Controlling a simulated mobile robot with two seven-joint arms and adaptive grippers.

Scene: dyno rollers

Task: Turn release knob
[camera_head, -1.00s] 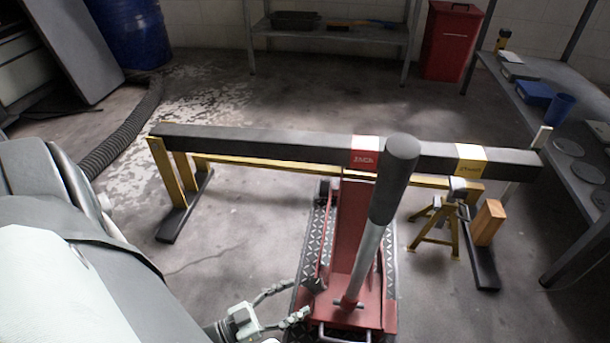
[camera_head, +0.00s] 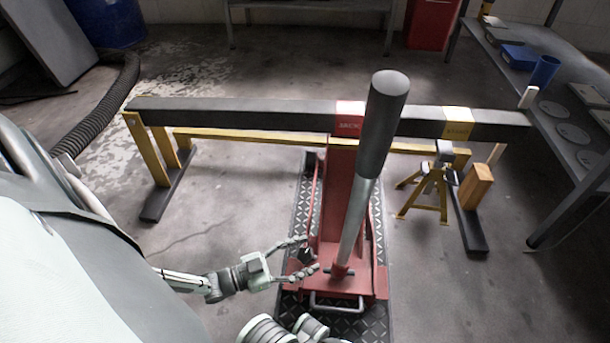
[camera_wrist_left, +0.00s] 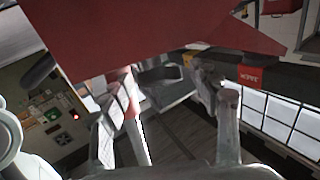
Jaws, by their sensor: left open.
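The red floor jack (camera_head: 345,200) stands on a tread-plate mat, its long handle with a black grip (camera_head: 382,120) leaning upward. A small dark knob (camera_head: 307,255) sits at the jack's left side, low by the handle base. My left gripper (camera_head: 309,254) is open, coming in from the left, with one fingertip on each side of the knob. Whether the fingers touch it cannot be told. My right gripper is not seen.
A long dark beam (camera_head: 240,115) on yellow supports crosses behind the jack. A yellow jack stand (camera_head: 428,190) and a wooden block (camera_head: 476,187) stand right. A shelf table (camera_head: 560,110) lines the right wall.

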